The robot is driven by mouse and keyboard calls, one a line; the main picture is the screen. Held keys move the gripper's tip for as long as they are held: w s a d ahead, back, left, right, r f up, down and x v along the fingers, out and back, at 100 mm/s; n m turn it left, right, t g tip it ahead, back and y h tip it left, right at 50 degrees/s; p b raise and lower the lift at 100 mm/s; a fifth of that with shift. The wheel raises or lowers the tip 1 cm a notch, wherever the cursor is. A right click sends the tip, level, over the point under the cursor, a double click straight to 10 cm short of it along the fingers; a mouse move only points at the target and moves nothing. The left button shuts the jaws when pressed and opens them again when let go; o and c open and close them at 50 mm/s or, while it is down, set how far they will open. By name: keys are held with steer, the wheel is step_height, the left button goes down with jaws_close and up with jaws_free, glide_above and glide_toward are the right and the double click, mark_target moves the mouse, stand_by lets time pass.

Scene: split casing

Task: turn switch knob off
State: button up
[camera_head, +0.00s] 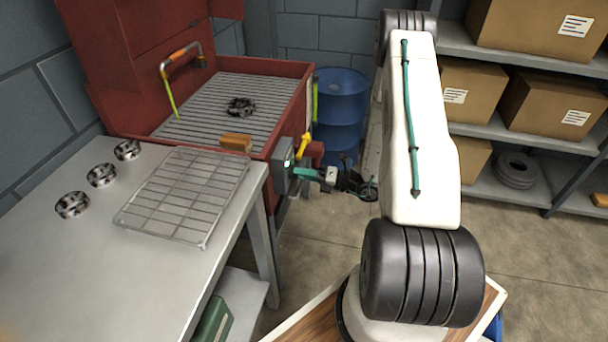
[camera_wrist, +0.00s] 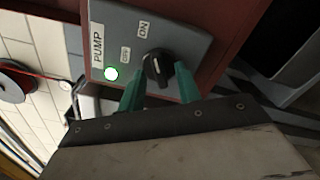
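The grey switch box (camera_wrist: 190,42) labelled PUMP has a black knob (camera_wrist: 157,68) with ON and OFF marks and a lit green lamp (camera_wrist: 111,74). The knob's pale mark appears to point roughly toward ON, but it is small. My gripper (camera_wrist: 160,82) has its two teal fingers apart, one on either side of the knob; I cannot tell whether they touch it. In the head view the box (camera_head: 281,154) is on the red washer's near right corner, and my gripper (camera_head: 297,171) reaches it from the right. The knob is hidden there.
The red parts washer (camera_head: 292,70) has a slatted bed with a dark round part (camera_head: 241,106) and a brush (camera_head: 236,142). A yellow handle (camera_head: 302,145) is close above my gripper. A metal table (camera_head: 60,270) stands left; a blue barrel (camera_head: 341,95) stands behind.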

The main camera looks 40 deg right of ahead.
steer(key=shift+c, duration=0.3)
jaws_close()
steer(key=shift+n, duration=0.4)
steer(key=n, duration=1.1)
stand_by(0.4)
steer(key=shift+o, duration=0.3)
jaws_free()
